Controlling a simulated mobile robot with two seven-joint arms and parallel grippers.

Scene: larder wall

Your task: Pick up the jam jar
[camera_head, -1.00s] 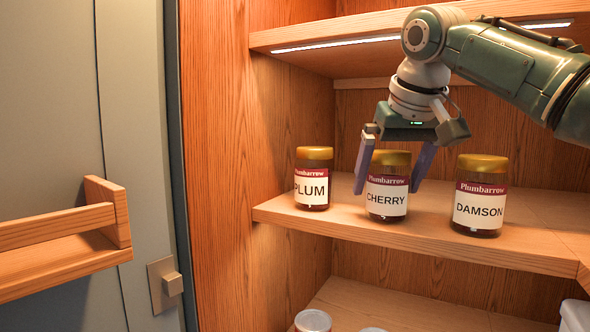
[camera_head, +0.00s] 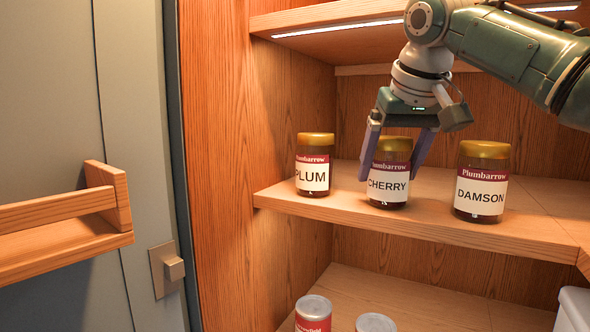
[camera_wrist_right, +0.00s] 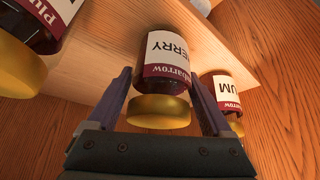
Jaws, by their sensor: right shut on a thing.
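The cherry jam jar (camera_head: 389,185), with a gold lid and a "CHERRY" label, stands upright on the middle shelf between two other jars. My right gripper (camera_head: 394,170) reaches down from above and is shut on it, one finger at each side. In the right wrist view the cherry jar (camera_wrist_right: 164,68) sits between the two fingers (camera_wrist_right: 160,100). The plum jar (camera_head: 314,165) stands to its left and the damson jar (camera_head: 482,182) to its right, both upright with gold lids. My left gripper is not in view.
The middle shelf (camera_head: 420,222) has a free front edge. An upper shelf (camera_head: 330,38) with a light strip hangs above. Silver-lidded tins (camera_head: 313,307) stand below. A door (camera_head: 60,120) with a wooden rack (camera_head: 60,212) is at the left.

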